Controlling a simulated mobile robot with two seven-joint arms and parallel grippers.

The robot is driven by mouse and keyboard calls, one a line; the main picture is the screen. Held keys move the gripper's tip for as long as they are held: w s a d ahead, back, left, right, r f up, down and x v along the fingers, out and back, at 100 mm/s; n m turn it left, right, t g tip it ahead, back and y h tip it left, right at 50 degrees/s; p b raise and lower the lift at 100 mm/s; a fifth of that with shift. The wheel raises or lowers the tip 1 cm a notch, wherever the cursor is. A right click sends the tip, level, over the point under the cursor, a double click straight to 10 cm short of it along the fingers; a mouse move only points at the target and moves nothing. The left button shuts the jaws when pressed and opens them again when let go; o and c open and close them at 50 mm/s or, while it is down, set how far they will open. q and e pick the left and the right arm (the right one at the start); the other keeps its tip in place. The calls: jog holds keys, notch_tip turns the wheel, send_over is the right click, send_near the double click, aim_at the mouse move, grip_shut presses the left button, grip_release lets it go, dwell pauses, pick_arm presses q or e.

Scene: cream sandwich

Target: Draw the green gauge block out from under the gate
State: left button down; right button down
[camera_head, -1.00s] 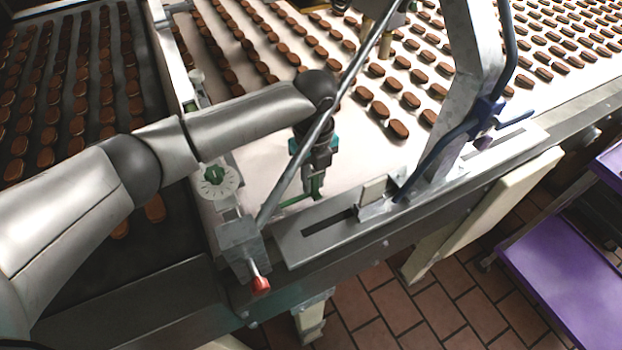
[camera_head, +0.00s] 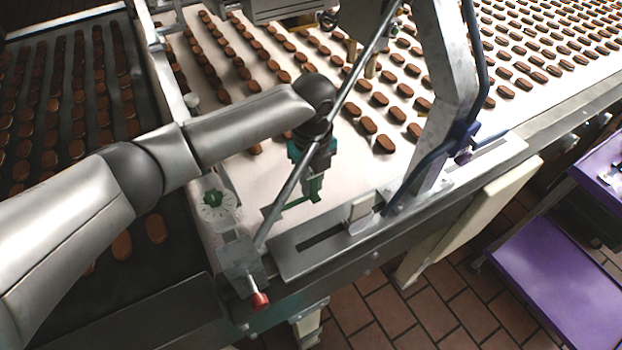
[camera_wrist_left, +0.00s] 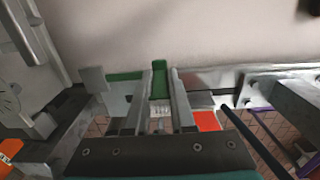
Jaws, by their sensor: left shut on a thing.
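The green gauge block (camera_head: 300,201) shows as a thin green strip with an upright green part, low over the near edge of the white belt. My left gripper (camera_head: 315,187) is shut on its upright part. In the left wrist view, that part of the green block (camera_wrist_left: 160,80) stands between the two fingers (camera_wrist_left: 161,105), and the strip runs to the left. A slanting metal bar (camera_head: 300,170), which appears to belong to the gate, crosses just left of the gripper. The strip's left end is close to this bar; I cannot tell whether any lies under it. My right gripper is not seen.
A slotted metal plate (camera_head: 290,262) runs along the belt's near edge, with an upright bracket (camera_head: 440,100) at its right. Rows of brown biscuits cover the belt behind.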

pick_arm(q)
jog(key=s+p, duration=0.1)
jog(key=s+d+r+p, duration=0.1)
jog(key=shift+s+d+p, duration=0.15)
jog(key=shift+d+p, duration=0.15)
jog(key=s+d+r+p, duration=0.2)
jog(key=s+d+p, duration=0.5)
jog(key=s+p, duration=0.2)
jog(key=shift+s+d, duration=0.15)
jog(key=shift+s, duration=0.75)
